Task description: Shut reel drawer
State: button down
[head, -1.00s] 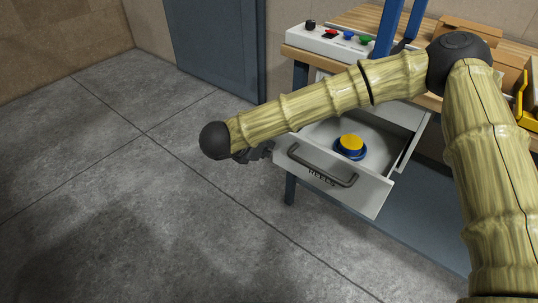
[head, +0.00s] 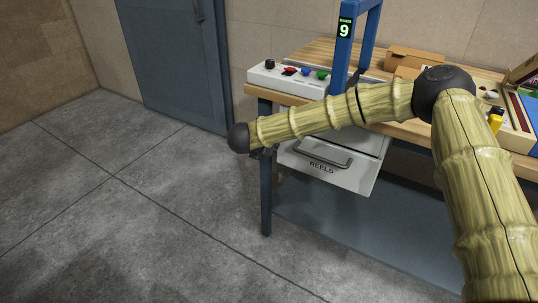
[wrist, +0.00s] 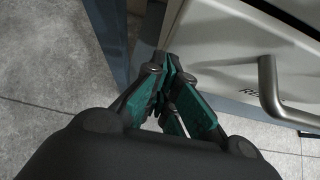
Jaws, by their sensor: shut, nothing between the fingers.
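My gripper (head: 263,152) is at the front's left end, mostly hidden behind my wrist. In the wrist view, my gripper (wrist: 170,68) is shut and empty, its green-padded fingertips at the left edge of the drawer front (wrist: 235,45), with the handle (wrist: 275,95) to the right.
A blue bench leg (head: 265,190) stands below my gripper. The floor at left is clear.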

jog(key=shift+w+d+r, duration=0.1)
jog(key=shift+w+d, duration=0.05)
jog(key=shift+w, duration=0.1)
dwell(0.3)
